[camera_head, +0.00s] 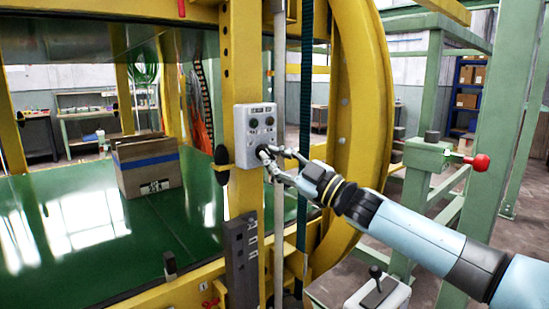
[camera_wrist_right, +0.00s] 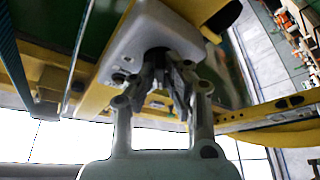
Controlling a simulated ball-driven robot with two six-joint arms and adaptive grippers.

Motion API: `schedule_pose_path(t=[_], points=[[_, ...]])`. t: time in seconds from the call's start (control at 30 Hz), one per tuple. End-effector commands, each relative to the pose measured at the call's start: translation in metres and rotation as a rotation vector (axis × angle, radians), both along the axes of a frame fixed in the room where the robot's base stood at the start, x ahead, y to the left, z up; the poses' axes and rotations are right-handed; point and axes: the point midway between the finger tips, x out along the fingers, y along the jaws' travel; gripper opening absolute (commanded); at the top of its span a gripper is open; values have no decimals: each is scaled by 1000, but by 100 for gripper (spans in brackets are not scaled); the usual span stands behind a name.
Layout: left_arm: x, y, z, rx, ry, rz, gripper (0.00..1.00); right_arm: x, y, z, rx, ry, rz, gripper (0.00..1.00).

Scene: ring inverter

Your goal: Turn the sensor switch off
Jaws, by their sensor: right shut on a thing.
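A grey control box (camera_head: 243,122) is fixed to the yellow upright, left of the big yellow ring. It carries several dark knobs on its face; the upper two are uncovered. My right gripper (camera_head: 267,154) is at the lower part of this box, its fingers shut on a dark switch knob. In the right wrist view the fingers (camera_wrist_right: 168,78) close on the black knob (camera_wrist_right: 157,55), which sticks out of the pale box (camera_wrist_right: 135,35). The fingers hide most of the knob, so its turn position cannot be told. My left gripper is out of view.
A cardboard box (camera_head: 150,180) with a blue stripe stands on the green platform (camera_head: 90,220) at left. The yellow ring (camera_head: 365,90) rises just right of the control box. A red-knobbed lever (camera_head: 480,162) is on the green frame at right. A grey joystick box (camera_head: 385,295) is below my arm.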

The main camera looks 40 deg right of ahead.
Motion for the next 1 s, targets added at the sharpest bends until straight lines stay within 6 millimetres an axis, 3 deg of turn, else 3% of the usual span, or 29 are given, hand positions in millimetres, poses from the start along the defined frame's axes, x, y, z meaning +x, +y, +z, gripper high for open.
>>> schedule_pose_path(t=[0.57,0.6,0.73,1.0], points=[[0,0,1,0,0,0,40,0,0,-2,-32,0,-1,0],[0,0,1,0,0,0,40,0,0,-2,-32,0,-1,17],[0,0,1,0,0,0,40,0,0,-1,-31,-1,-1,34],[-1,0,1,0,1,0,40,-1,-1,-1,-30,-1,0,34]])
